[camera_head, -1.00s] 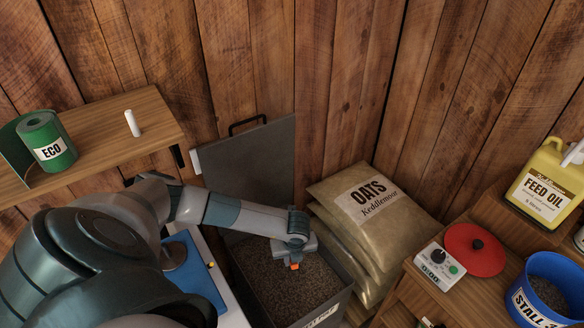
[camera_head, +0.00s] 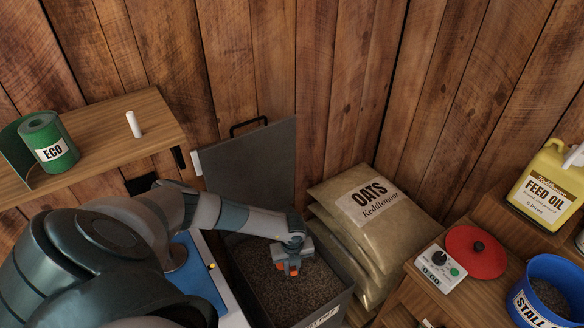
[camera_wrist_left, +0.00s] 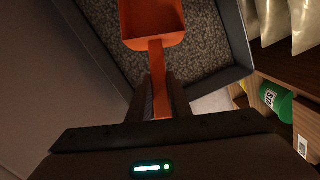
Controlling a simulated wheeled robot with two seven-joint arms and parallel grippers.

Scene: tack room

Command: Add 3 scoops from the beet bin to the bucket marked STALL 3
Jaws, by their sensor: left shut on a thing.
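My left gripper (camera_head: 290,252) is over the open dark grey feed bin (camera_head: 240,283) and shut on an orange scoop (camera_head: 292,269). In the left wrist view the scoop (camera_wrist_left: 153,20) points away from the fingers (camera_wrist_left: 158,95), above brown pellets (camera_wrist_left: 205,45). Its visible inside looks bare orange, but its far end is cut off. The bin's front label is only partly readable. A blue bucket (camera_head: 519,283) stands at the lower right with dark feed inside. Its label reads STALL, with the number cut off. My right gripper is not in view.
The bin's raised lid (camera_head: 250,160) stands behind it. Stacked OATS sacks (camera_head: 345,225) lie to its right. A shelf (camera_head: 100,130) is at left.

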